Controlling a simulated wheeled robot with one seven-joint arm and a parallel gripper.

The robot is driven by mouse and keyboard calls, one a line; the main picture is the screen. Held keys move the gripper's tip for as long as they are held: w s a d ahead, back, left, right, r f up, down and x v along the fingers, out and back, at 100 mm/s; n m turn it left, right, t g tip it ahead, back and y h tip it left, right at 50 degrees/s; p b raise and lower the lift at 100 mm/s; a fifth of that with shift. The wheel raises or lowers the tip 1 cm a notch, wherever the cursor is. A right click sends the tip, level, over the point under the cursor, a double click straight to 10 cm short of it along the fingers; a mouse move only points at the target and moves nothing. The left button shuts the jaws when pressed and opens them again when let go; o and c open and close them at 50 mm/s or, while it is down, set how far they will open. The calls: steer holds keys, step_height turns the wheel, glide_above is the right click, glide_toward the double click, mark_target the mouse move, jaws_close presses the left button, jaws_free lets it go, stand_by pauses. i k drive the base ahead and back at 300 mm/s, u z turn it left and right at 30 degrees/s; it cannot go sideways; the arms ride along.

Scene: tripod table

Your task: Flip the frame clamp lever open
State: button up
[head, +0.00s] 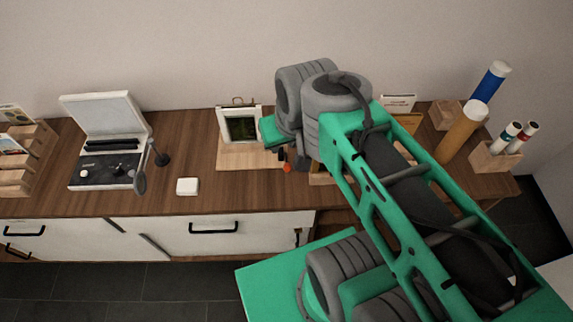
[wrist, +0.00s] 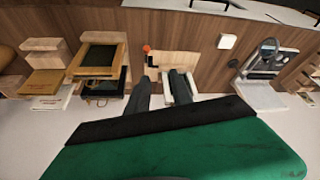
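A small white-edged picture frame (head: 241,127) stands on a light wooden base (head: 232,158) on the sideboard. A dark lever with an orange end (head: 288,168) sits at the base's right side, partly behind my arm in the head view. In the wrist view the orange lever end (wrist: 147,49) is just beyond the left fingertip, by the wooden base (wrist: 180,62). The frame (wrist: 190,90) shows behind the right finger. My gripper (wrist: 161,76) is open, with a gap between its fingers and nothing held. I cannot tell whether a finger touches the lever.
An open case with a magnifier (head: 108,165) and a small white box (head: 187,186) are on the left. Wooden stands with more frames (wrist: 100,60) are close beside the lever. Blue and tan tubes (head: 462,130) stand at the right.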

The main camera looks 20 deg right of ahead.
mark_target(288, 167)
steer(key=z, duration=0.75)
steer(key=k, duration=1.15)
steer(key=u, duration=1.3)
steer(key=i, duration=0.5)
